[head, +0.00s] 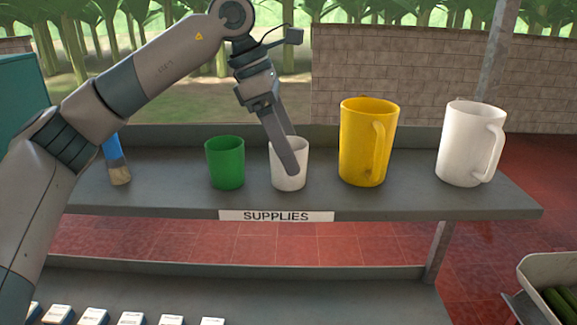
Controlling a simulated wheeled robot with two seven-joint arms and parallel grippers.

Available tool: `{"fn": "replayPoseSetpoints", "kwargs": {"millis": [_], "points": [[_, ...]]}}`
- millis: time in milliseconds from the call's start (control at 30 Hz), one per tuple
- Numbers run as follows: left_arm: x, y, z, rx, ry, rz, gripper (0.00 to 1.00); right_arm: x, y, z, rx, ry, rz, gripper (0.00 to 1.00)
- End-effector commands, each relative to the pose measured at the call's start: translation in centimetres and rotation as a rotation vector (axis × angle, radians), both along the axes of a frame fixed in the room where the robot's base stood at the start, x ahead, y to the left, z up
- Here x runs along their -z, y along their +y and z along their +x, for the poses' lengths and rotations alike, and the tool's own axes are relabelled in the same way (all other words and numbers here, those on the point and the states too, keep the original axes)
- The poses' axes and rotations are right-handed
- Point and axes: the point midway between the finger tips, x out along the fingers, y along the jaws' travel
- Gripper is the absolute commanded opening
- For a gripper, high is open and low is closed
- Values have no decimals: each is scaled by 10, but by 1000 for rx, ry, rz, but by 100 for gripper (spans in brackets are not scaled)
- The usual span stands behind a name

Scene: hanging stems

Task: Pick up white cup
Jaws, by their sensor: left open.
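A small white cup (288,183) stands upright on the grey shelf (410,203), between a green cup (224,164) and a yellow mug (364,148). A larger white mug (467,148) with its handle to the right stands at the right end of the shelf. My left gripper (289,158) reaches down from above at the small white cup and is open. One finger hangs in front of the cup and covers part of it; the other shows only partly, at the cup's rim. I cannot tell whether the fingers touch the cup. My right gripper is not in view.
A brush (118,163) with a blue handle stands at the shelf's left, near my left arm. A SUPPLIES label (276,216) is on the shelf's front edge. Small white-topped boxes (131,318) lie on a lower shelf. A crate (530,280) with green produce is at lower right.

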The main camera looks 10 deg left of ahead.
Motion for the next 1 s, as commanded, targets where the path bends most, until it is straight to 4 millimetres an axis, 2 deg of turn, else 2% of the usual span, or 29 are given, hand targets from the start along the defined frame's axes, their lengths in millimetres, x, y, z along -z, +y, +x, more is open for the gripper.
{"fn": "replayPoseSetpoints", "kwargs": {"millis": [33,100,200,667,833,1000], "points": [[0,0,0,0,0,0,69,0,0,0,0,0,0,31],[0,0,0,0,0,0,53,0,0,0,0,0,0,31],[0,0,0,0,0,0,33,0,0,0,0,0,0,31],[-5,-1,0,1,-1,0,33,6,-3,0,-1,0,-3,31],[-17,-1,0,1,-3,1,33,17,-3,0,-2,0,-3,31],[-40,-1,0,1,-3,-1,33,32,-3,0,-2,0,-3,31]]}}
